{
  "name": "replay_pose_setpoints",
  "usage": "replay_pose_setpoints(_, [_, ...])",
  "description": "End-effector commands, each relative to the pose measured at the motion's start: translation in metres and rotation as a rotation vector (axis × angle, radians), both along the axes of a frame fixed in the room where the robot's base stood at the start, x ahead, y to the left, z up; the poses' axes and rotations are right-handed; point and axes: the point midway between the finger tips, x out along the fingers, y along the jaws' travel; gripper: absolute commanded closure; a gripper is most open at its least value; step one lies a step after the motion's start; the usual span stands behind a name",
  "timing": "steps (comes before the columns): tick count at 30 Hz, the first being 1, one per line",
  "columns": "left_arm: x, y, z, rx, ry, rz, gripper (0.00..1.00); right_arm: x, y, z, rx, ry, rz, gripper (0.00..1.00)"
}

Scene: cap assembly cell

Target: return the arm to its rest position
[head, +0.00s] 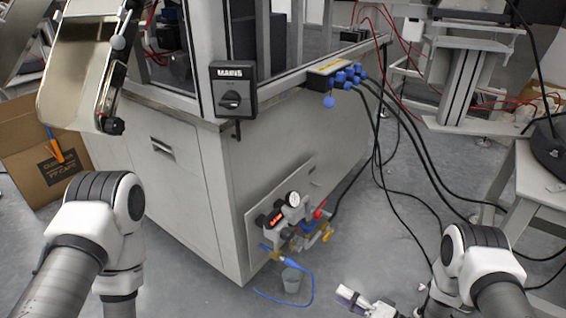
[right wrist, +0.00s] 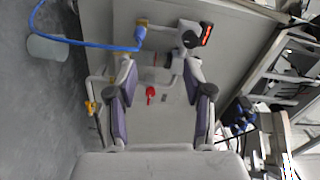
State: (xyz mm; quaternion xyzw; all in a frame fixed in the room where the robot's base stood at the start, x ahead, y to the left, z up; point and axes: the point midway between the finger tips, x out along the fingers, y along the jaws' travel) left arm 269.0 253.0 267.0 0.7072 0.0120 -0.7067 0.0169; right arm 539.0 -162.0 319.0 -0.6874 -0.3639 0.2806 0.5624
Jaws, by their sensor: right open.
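My right gripper (head: 347,295) shows low in the head view, right of centre, in front of the machine cabinet. In the right wrist view its two purple-padded fingers (right wrist: 162,95) stand wide apart with nothing between them. The air valve unit (head: 295,222) on the cabinet is ahead of the fingers, and its red handle (right wrist: 150,94) shows in the gap behind them. My right arm (head: 475,265) is bent at the lower right. My left arm (head: 95,230) is bent at the left. Its gripper is out of the frame.
A grey cabinet (head: 190,185) with a MAINS switch (head: 233,90) fills the middle. A small cup (head: 292,280) and blue hose stand at its foot. Black cables (head: 410,130) hang to the floor at right, near a table (head: 535,180). A cardboard box (head: 45,165) is at left.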

Motion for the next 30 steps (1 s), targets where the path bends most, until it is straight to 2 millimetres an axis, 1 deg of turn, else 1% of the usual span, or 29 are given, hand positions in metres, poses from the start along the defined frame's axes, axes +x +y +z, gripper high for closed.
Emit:
replay_pose_setpoints(1, [0.000, 0.000, 0.020, 0.000, 0.000, 0.000, 0.02, 0.002, 0.002, 0.023, 0.001, -0.006, 0.004, 0.49])
replay_pose_setpoints(5, [0.000, 0.000, 0.052, 0.000, 0.000, 0.000, 0.02, 0.004, 0.007, 0.064, 0.005, -0.009, 0.010, 0.49])
replay_pose_setpoints(8, [0.000, 0.000, 0.083, 0.000, 0.000, 0.000, 0.02, 0.006, 0.012, 0.103, 0.008, -0.006, 0.005, 0.49])
replay_pose_setpoints(9, [0.000, 0.000, 0.101, 0.000, 0.000, 0.000, 0.02, 0.006, 0.014, 0.124, 0.008, 0.001, -0.003, 0.49])
replay_pose_setpoints(11, [0.000, 0.000, 0.128, 0.000, 0.000, 0.000, 0.02, 0.007, 0.017, 0.155, 0.001, 0.018, -0.019, 0.49])
replay_pose_setpoints(12, [0.000, 0.000, 0.146, 0.000, 0.000, 0.000, 0.02, 0.007, 0.019, 0.174, -0.009, 0.033, -0.034, 0.49])
replay_pose_setpoints(14, [0.000, 0.000, 0.172, 0.000, 0.000, 0.000, 0.02, 0.007, 0.021, 0.200, -0.034, 0.058, -0.061, 0.49])
replay_pose_setpoints(15, [0.000, 0.000, 0.189, 0.000, 0.000, 0.000, 0.02, 0.006, 0.021, 0.216, -0.060, 0.072, -0.080, 0.49])
replay_pose_setpoints(17, [0.000, 0.000, 0.214, 0.000, 0.000, 0.000, 0.02, 0.004, 0.022, 0.238, -0.106, 0.098, -0.112, 0.49])
replay_pose_setpoints(18, [0.000, 0.000, 0.231, 0.000, 0.000, 0.000, 0.02, 0.002, 0.021, 0.252, -0.144, 0.114, -0.132, 0.49])
replay_pose_setpoints(20, [0.000, 0.000, 0.256, 0.000, 0.000, -0.001, 0.02, -0.003, 0.019, 0.271, -0.210, 0.143, -0.165, 0.49])
replay_pose_setpoints(21, [0.000, 0.000, 0.272, 0.000, 0.000, -0.001, 0.02, -0.008, 0.018, 0.283, -0.262, 0.162, -0.184, 0.49])
replay_pose_setpoints(23, [0.000, 0.000, 0.297, 0.000, 0.000, -0.001, 0.02, -0.017, 0.013, 0.299, -0.350, 0.198, -0.210, 0.49])
replay_pose_setpoints(24, [0.000, 0.000, 0.312, 0.000, 0.001, -0.001, 0.02, -0.025, 0.009, 0.309, -0.414, 0.224, -0.226, 0.49])
replay_pose_setpoints(26, [0.000, 0.000, 0.334, 0.000, 0.001, -0.001, 0.02, -0.040, 0.002, 0.322, -0.519, 0.265, -0.239, 0.49])
replay_pose_setpoints(27, [0.000, 0.000, 0.348, 0.000, 0.001, -0.001, 0.02, -0.052, -0.004, 0.329, -0.594, 0.298, -0.243, 0.49])
replay_pose_setpoints(29, [0.000, 0.000, 0.368, 0.000, 0.001, -0.001, 0.02, -0.075, -0.015, 0.339, -0.718, 0.352, -0.237, 0.49])
replay_pose_setpoints(30, [0.000, 0.000, 0.381, 0.000, 0.001, -0.001, 0.02, -0.094, -0.024, 0.345, -0.810, 0.396, -0.223, 0.49])
